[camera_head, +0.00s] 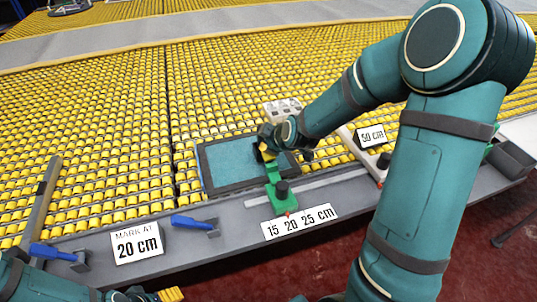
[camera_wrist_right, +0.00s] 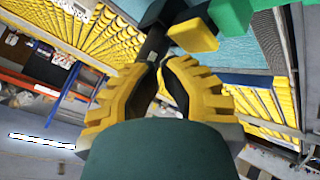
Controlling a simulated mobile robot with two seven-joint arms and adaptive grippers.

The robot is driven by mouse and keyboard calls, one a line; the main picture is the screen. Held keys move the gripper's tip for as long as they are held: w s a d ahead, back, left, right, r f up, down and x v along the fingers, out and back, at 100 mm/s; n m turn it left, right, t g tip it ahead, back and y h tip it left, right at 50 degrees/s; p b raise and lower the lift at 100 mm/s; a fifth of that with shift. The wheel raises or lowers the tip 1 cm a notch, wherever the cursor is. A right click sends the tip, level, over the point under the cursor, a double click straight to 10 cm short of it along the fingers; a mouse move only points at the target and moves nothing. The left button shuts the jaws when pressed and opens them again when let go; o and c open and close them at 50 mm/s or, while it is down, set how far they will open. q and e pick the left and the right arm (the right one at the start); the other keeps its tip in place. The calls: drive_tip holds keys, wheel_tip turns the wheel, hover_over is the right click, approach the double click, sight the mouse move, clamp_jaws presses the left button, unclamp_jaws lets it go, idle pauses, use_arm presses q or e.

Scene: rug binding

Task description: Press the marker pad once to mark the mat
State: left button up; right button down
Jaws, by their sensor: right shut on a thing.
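The teal mat with a dark border (camera_head: 225,165) lies flat on the yellow roller bed, by the grey front rail. A green marker arm (camera_head: 273,173) reaches from the rail over the mat's right part; it also shows in the right wrist view (camera_wrist_right: 232,14). My right gripper (camera_head: 268,142) is over the mat at the arm's far end. In the wrist view its yellow fingers (camera_wrist_right: 160,75) are shut on a black handle (camera_wrist_right: 154,44), beside a yellow block (camera_wrist_right: 194,35). Whether the pad touches the mat is hidden. My left gripper (camera_head: 165,295) is partly in view at the bottom left.
A "MARK AT 20 cm" sign (camera_head: 137,242) and a "15 20 25 cm" scale (camera_head: 299,222) are on the rail's front. Blue-handled tools (camera_head: 190,222) lie on the rail to the left. A "50 cm" sign (camera_head: 372,136) and a grey bin (camera_head: 510,158) are at right.

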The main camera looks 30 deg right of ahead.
idle(0.8)
drive_tip(key=shift+f+b, duration=0.4)
drive_tip(key=shift+f, duration=0.05)
drive_tip(key=shift+f, duration=0.75)
idle(0.8)
drive_tip(key=shift+r, duration=0.1)
drive_tip(key=shift+r+p, duration=0.85)
drive_tip(key=shift+r, duration=0.25)
drive_tip(key=shift+r, duration=0.1)
wheel_tip(320, 180, up, 5)
drive_tip(key=p, duration=0.4)
